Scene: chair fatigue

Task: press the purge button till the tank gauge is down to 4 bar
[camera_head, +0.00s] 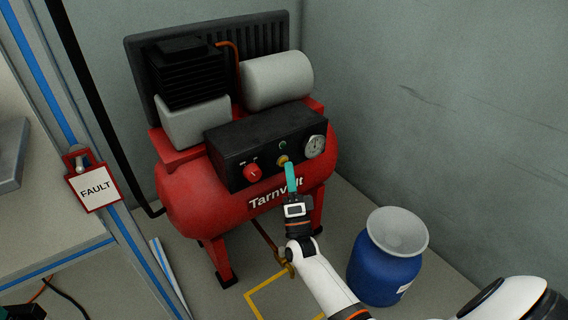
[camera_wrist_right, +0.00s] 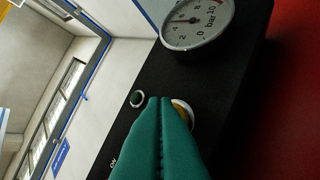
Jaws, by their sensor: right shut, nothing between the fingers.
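The red compressor (camera_head: 190,200) carries a black control panel (camera_head: 232,150). The yellow purge button (camera_head: 283,160) sits on the panel, and in the wrist view it (camera_wrist_right: 183,112) is partly hidden behind my fingers. The round tank gauge (camera_head: 314,146) is right of it; in the wrist view the gauge (camera_wrist_right: 198,22) appears tilted, its needle seemingly between 4 and 6. My right gripper (camera_head: 290,166), with teal fingers, is shut and empty, its tips at the button; I cannot tell whether they press it. My left gripper is not in view.
A red knob (camera_head: 253,172) and a small dark green button (camera_wrist_right: 138,98) are also on the panel. A blue drum (camera_head: 383,275) with a pale top stands on the floor at right. A FAULT tag (camera_head: 96,189) hangs on the frame at left. Walls close in behind and right.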

